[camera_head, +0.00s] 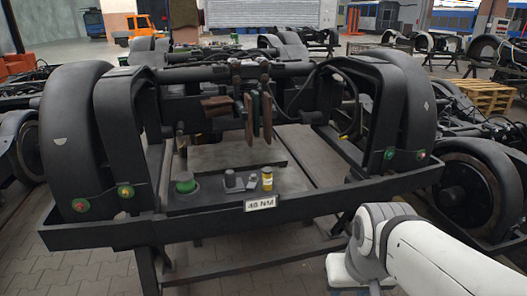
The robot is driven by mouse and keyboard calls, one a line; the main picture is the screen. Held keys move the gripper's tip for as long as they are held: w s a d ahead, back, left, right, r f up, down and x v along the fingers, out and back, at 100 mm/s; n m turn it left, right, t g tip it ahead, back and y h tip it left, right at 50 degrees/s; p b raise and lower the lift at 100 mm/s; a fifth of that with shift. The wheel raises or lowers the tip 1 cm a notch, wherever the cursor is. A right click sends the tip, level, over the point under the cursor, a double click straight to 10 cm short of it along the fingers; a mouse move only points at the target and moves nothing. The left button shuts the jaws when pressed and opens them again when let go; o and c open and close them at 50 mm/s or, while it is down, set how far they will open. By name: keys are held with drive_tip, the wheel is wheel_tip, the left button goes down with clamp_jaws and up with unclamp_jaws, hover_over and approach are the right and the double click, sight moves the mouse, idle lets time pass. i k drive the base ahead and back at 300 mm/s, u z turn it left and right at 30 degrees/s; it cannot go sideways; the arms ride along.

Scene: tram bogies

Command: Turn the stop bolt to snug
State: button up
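I cannot tell for sure which part is the stop bolt. A black bogie frame (240,228) fills the middle of the head view. Green round fittings sit low on its end plates, a pair at the left (82,205) and a pair at the right (420,155); some have red or yellow centres. A green cylindrical piece (186,184), small grey blocks (235,181) and a yellow-banded cylinder (267,181) stand on the front ledge. My white arm enters at the lower right, in front of the frame's right side.
A white label (260,203), reading about "46 NM", hangs on the front rail. Large black curved guards (65,140) rise at both ends. Another bogie wheel (465,195) stands close at the right. Wooden pallets (485,96) lie behind it. Paved floor (60,275) is open at lower left.

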sight(253, 180)
drive_tip(key=u, duration=0.05)
drive_tip(key=i, duration=0.9)
drive_tip(key=u, duration=0.5)
